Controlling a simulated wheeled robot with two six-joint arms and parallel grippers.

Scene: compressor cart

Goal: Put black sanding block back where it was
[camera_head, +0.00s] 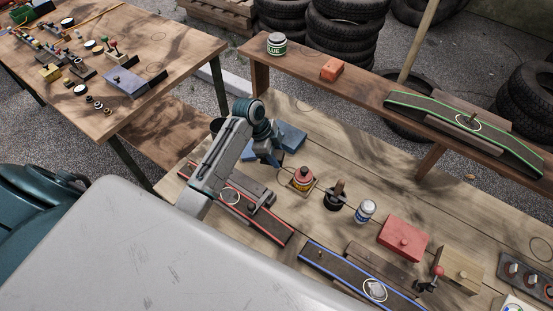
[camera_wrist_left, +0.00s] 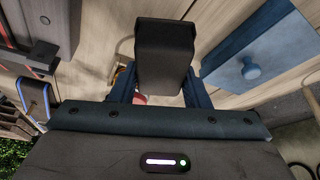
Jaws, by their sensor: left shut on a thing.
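My left gripper (camera_head: 272,157) is over the wooden workbench (camera_head: 470,205), near its back left part. In the left wrist view its two blue fingers (camera_wrist_left: 160,84) are shut on the black sanding block (camera_wrist_left: 165,50), one on each side. The block is above the bench top; the gap cannot be judged exactly. In the head view the block is mostly hidden by the gripper. A blue box with a round knob (camera_wrist_left: 262,50) lies close beside the held block. My right gripper is not in view.
A red-edged board (camera_head: 270,221), red tin (camera_head: 302,178), black-handled tool (camera_head: 335,198), blue-white can (camera_head: 365,211), red box (camera_head: 403,237) and blue-edged board (camera_head: 335,267) crowd the bench. A raised shelf (camera_head: 365,90) holds a glue tin (camera_head: 277,45) and an orange block (camera_head: 332,69).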

